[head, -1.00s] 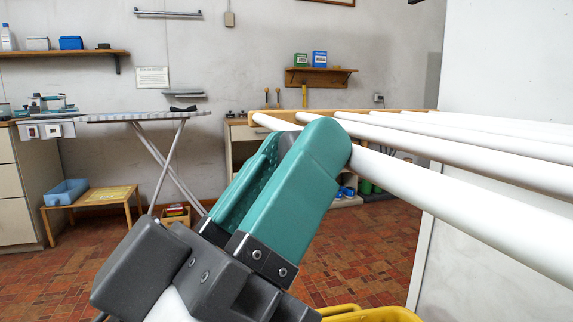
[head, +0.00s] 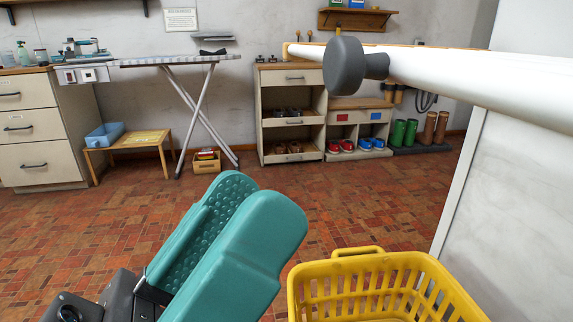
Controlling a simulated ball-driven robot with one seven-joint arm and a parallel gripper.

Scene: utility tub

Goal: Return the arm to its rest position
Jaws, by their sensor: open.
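My gripper (head: 256,206) is at the lower middle of the head view, seen close up. It has two teal padded fingers on a dark grey body, pointing up and to the right. The fingers are apart, and nothing shows between them. It is left of the yellow basket and below the white rail in the picture.
A yellow basket (head: 378,262) stands at the lower right, partly cut off. A white rail (head: 470,75) with a dark grey knob (head: 345,66) crosses the upper right. A white panel (head: 503,205) stands at right. The tiled floor (head: 110,225) is open toward the ironing board (head: 185,60).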

